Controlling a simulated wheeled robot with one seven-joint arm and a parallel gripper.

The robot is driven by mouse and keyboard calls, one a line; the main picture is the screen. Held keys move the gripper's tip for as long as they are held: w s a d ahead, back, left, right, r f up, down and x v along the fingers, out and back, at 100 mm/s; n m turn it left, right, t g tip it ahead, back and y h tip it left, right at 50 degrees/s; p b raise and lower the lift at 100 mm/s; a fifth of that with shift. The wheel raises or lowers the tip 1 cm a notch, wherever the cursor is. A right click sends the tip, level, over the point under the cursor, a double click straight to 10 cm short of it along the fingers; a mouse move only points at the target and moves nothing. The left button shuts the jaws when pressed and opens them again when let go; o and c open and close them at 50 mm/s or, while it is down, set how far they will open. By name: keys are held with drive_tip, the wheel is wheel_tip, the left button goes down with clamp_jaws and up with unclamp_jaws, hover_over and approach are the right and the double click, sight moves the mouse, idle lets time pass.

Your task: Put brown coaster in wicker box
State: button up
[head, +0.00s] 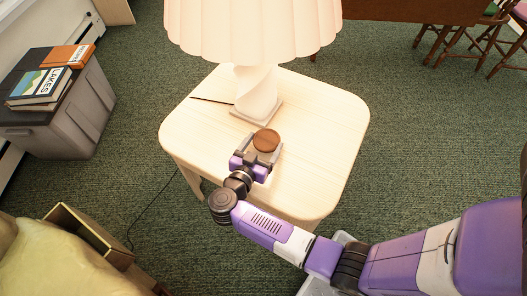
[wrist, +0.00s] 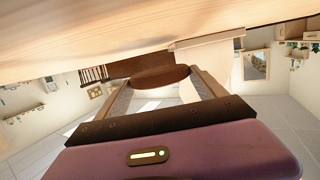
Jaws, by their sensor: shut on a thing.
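The round brown coaster (head: 266,140) is between the fingers of my gripper (head: 263,146), which is shut on it over the pale wooden side table, just in front of the lamp base. In the wrist view the coaster (wrist: 160,76) is seen nearly edge-on between the two fingers (wrist: 163,88), with the pale tabletop close by along the top of the picture. Any gap between coaster and tabletop is hard to judge. An open tan box (head: 92,236) stands on the floor at the lower left in the head view; its weave and inside are not clear.
The side table (head: 325,120) carries a white lamp (head: 257,95) and a thin dark stick-like item (head: 212,100). A grey bin (head: 70,125) with books stands at left. A yellow cushioned seat (head: 50,262) adjoins the box. Green carpet lies open between table and bin.

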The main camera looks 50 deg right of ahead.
sight(263, 155)
drive_tip(key=shift+f+b, duration=0.6)
drive_tip(key=shift+f, duration=1.15)
drive_tip(key=shift+f, duration=0.1)
drive_tip(key=o, duration=1.3)
drive_tip(key=shift+a, duration=0.1)
drive_tip(key=p+v, duration=0.2)
drive_tip(key=v, duration=1)
drive_tip(key=shift+s, duration=0.1)
